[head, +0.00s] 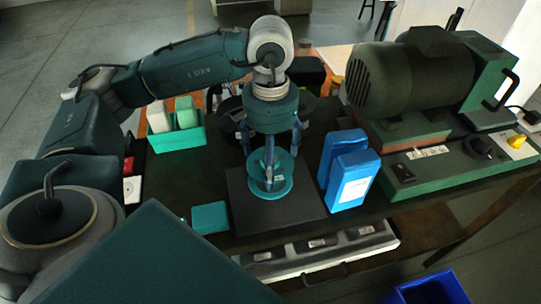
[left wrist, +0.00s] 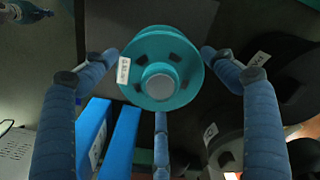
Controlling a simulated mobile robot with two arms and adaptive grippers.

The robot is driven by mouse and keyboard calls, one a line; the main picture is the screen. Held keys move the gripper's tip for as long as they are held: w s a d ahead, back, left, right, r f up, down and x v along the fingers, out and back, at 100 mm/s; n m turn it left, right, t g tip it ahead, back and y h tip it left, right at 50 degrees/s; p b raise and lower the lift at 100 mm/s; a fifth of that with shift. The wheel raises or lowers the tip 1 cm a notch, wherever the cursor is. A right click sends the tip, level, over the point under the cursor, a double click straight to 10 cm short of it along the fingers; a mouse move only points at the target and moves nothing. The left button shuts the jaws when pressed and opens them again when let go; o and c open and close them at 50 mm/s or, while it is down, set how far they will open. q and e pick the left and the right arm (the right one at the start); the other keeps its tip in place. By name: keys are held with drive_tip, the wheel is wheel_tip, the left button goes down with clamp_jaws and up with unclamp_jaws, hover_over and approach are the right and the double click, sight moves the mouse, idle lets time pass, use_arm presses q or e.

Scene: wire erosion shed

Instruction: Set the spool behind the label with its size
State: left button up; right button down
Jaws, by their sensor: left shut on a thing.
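My left gripper (head: 270,182) is shut on a teal spool (head: 284,186), its fingers around the flange. The spool is over a dark square plate (head: 245,212) on the bench; I cannot tell whether it touches the plate. In the left wrist view, the spool (left wrist: 188,85) shows face on between the fingers of the left gripper (left wrist: 162,75), with a small white tag on it, too small to read. Below the bench, a pale drawer (head: 310,272) holds dark compartments with small white labels (head: 318,243), not readable. My right gripper is not in view.
Blue boxes (head: 354,182) stand just right of the plate. A teal bin (head: 182,138) with pale blocks and a flat teal block (head: 210,217) are at the left. A green machine with a motor (head: 408,78) fills the right. Dark tagged rounds (left wrist: 288,82) lie behind the gripper.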

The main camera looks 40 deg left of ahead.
use_arm(q)
drive_tip(key=shift+r, duration=0.1)
drive_tip(key=o, duration=1.9)
drive_tip(key=shift+d, duration=0.1)
drive_tip(key=shift+c, duration=0.2)
